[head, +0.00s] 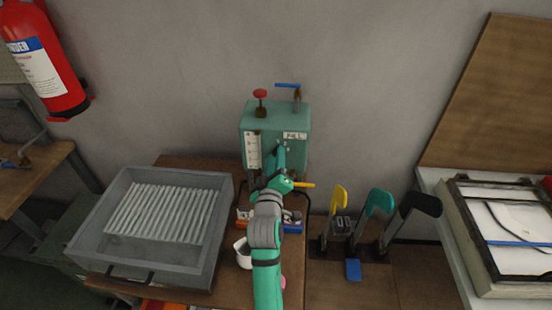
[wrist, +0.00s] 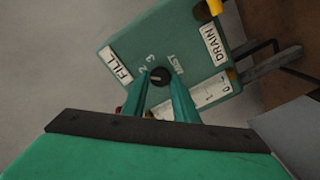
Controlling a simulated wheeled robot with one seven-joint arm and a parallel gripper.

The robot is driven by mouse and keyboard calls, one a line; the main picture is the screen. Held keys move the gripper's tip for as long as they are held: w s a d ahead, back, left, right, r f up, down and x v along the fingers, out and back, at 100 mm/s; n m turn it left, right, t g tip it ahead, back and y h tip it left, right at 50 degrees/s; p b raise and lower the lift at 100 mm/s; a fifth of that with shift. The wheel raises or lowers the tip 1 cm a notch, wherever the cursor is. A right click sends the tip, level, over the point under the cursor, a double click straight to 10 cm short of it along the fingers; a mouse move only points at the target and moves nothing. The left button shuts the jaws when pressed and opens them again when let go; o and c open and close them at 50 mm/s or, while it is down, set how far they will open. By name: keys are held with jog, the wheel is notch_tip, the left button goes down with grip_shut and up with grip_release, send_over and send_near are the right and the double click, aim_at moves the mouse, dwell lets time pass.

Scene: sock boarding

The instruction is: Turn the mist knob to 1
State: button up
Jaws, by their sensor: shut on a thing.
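The mist knob (wrist: 159,75) is a small black round knob on the front of a green tank (wrist: 190,40). In the wrist view the label "MIST" and the numbers 2 and 3 show beside it. The other dial marks are hidden behind my fingers, and I cannot tell the knob's exact setting. My gripper (wrist: 161,83) is shut on the knob, with one green finger on each side. In the head view the green tank (head: 275,117) stands against the wall, and my gripper (head: 281,154) reaches its front face, covering the knob.
The tank carries a red-topped valve (head: 260,95), a blue-handled valve (head: 289,86) and a yellow lever (head: 304,185). A grey ribbed tray (head: 227,215) stands left. Yellow (head: 339,200), teal (head: 380,203) and black (head: 420,204) upright forms stand right. A white mug (head: 243,256) is beside my arm.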

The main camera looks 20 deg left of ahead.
jog(key=shift+a+f+n, duration=0.1)
jog(key=shift+f+n, duration=0.05)
jog(key=shift+n, duration=4.05)
jog(key=o, duration=1)
jog(key=s+d, duration=0.2)
jog(key=s, duration=0.8)
jog(key=shift+s, duration=0.35)
